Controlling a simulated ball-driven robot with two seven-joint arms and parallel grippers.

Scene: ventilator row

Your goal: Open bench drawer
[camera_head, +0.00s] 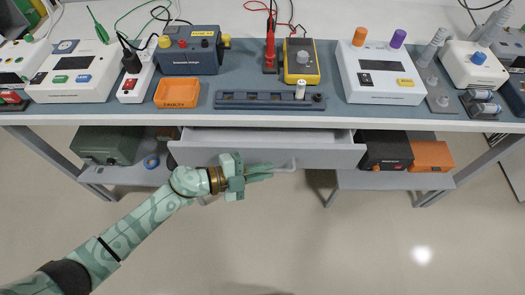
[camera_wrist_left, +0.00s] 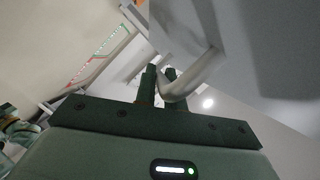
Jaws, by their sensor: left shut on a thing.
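The grey bench drawer (camera_head: 325,154) sits under the middle of the bench top and is pulled out partway; a strip of its inside shows behind its front panel. Its pale bar handle (camera_head: 285,166) runs along the front. My left gripper (camera_head: 268,172) is at the handle, its fingers pointing right. In the left wrist view, the two dark green fingers (camera_wrist_left: 165,88) are closed around the curved end of the handle (camera_wrist_left: 190,80). The drawer front also shows there as a grey surface (camera_wrist_left: 260,40). My right gripper is out of view.
The bench top holds an orange tray (camera_head: 177,93), a slotted dark rack (camera_head: 260,101), a yellow meter (camera_head: 301,62) and several devices. A green case (camera_head: 105,145) and an orange box (camera_head: 431,156) stand on low shelves beside the drawer. The floor in front is clear.

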